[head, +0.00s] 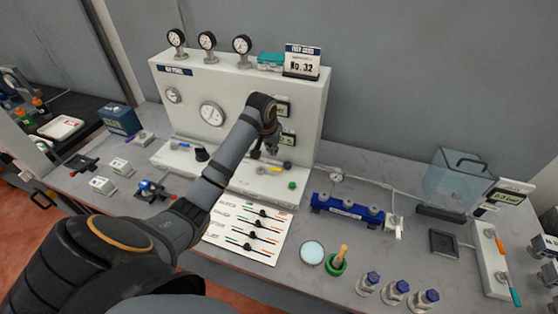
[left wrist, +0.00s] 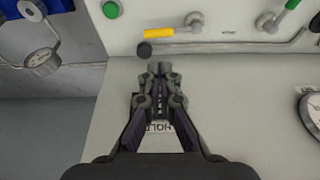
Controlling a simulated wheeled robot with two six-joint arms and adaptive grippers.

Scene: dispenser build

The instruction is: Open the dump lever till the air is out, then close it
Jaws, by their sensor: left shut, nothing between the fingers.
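The white panel (head: 187,109) has a ledge with levers along its front. A yellow-handled lever (left wrist: 159,33) lies crosswise on the ledge in the left wrist view; it shows small in the head view (head: 263,171). A green-handled lever (left wrist: 268,20) is at the top right of the wrist view. No readable label shows which is the dump lever. My left gripper (left wrist: 160,72) is shut and empty, beside a black knob (left wrist: 143,49) and a little apart from the yellow handle in the picture. Its fingers partly cover a label on the panel face. My right gripper is out of view.
A green button (left wrist: 110,9) is beside the yellow lever. A large dial gauge (head: 212,113) is on the panel face. A blue manifold (head: 347,209) stands to the right, and a white lever chart (head: 228,236) lies in front.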

